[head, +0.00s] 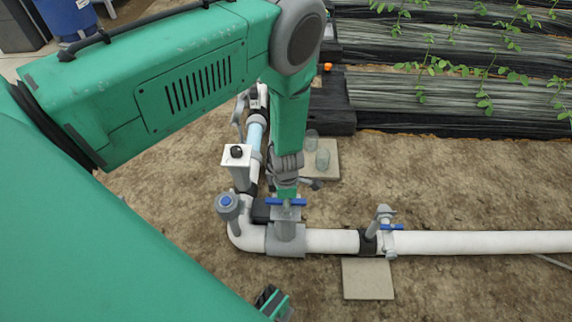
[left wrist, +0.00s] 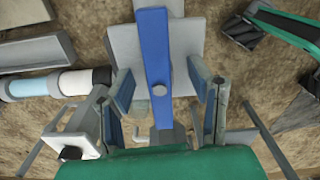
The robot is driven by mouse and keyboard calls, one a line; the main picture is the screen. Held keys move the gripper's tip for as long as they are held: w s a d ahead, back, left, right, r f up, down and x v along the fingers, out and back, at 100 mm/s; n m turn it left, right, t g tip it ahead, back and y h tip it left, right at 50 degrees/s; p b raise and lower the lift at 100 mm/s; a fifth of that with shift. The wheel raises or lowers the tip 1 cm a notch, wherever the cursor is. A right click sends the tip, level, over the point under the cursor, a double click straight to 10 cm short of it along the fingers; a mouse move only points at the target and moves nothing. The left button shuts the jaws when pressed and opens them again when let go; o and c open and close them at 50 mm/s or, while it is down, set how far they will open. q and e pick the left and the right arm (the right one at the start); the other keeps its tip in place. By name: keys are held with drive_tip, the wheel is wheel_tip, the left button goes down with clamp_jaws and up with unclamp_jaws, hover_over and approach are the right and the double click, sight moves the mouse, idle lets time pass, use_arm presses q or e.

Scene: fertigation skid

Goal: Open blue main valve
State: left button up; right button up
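The blue main valve handle (head: 286,202) sits on a grey valve body (head: 286,238) in the white pipe, at centre in the head view. In the left wrist view the long blue handle (left wrist: 157,60) runs upward through the middle of the picture. My left gripper (left wrist: 160,90) is open, with one finger on each side of the handle and a visible gap on both sides. In the head view my left arm hangs over the valve and hides part of the gripper. My right gripper (head: 273,303) is at the bottom of the head view; its fingers are unclear.
White pipe (head: 480,242) runs right with a smaller blue-handled valve (head: 391,227). A grey, blue-capped fitting (head: 227,204) and a white box (head: 237,155) stand left of the main valve. A paving slab (head: 368,279) lies below the pipe. Plant beds (head: 450,95) lie behind.

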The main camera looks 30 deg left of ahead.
use_arm(q)
drive_tip(key=shift+r, duration=0.1)
wheel_tip(320, 180, up, 10)
drive_tip(key=p, duration=0.8)
